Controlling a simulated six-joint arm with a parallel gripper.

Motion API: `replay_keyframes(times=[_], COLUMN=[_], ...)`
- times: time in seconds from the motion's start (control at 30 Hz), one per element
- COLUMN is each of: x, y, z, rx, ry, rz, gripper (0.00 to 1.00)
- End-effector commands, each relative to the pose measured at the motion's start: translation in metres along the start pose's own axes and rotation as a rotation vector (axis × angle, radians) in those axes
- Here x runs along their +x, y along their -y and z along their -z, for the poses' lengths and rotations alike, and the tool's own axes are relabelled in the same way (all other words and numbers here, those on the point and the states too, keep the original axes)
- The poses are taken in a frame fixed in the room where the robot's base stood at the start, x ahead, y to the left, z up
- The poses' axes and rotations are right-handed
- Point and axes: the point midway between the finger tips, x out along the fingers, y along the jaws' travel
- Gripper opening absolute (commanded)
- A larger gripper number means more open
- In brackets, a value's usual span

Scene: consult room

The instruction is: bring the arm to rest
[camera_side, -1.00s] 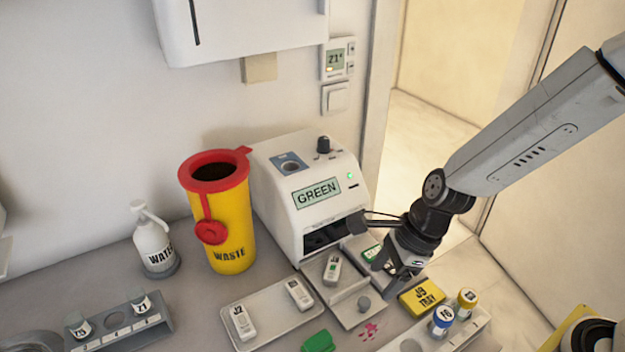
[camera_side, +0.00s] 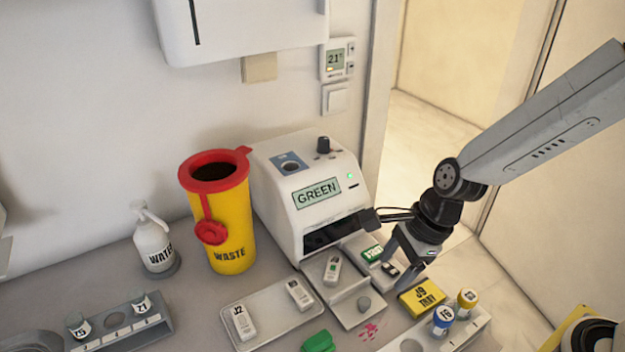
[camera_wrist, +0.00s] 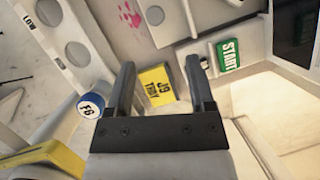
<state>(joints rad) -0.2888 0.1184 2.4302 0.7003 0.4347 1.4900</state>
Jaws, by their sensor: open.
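My gripper (camera_side: 408,270) hangs open from the arm at the right of the side view, beside the white device and above the counter. In the wrist view its two dark fingers (camera_wrist: 160,65) stand apart with nothing held between them. Between and beyond them I see the yellow block marked J9 TRAY (camera_wrist: 157,84), apart from the fingers. That block (camera_side: 422,297) lies just below and right of the gripper in the side view. The green START button (camera_wrist: 228,56) shows right of the fingers in the wrist view.
The white device (camera_side: 300,220) displays GREEN and holds a cassette on its front plate. A tray (camera_side: 270,325) with two cassettes lies left of it. Blue-capped (camera_side: 443,318) and yellow-capped vials stand in a rack at front right. A yellow WASTE bin (camera_side: 228,240) and WATER bottle (camera_side: 154,246) stand left.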

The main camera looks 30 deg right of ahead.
Motion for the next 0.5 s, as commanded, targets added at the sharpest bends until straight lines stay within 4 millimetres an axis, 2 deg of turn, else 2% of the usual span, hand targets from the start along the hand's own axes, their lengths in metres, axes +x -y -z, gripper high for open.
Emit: replay_keyframes(times=[0.17, 0.5], x=[-0.006, -0.019], y=[0.005, 0.014], z=[0.02, 0.064], rx=[-0.246, -0.848], ry=[-0.047, -0.17], rz=[0.017, 0.008], gripper=[0.69, 0.69])
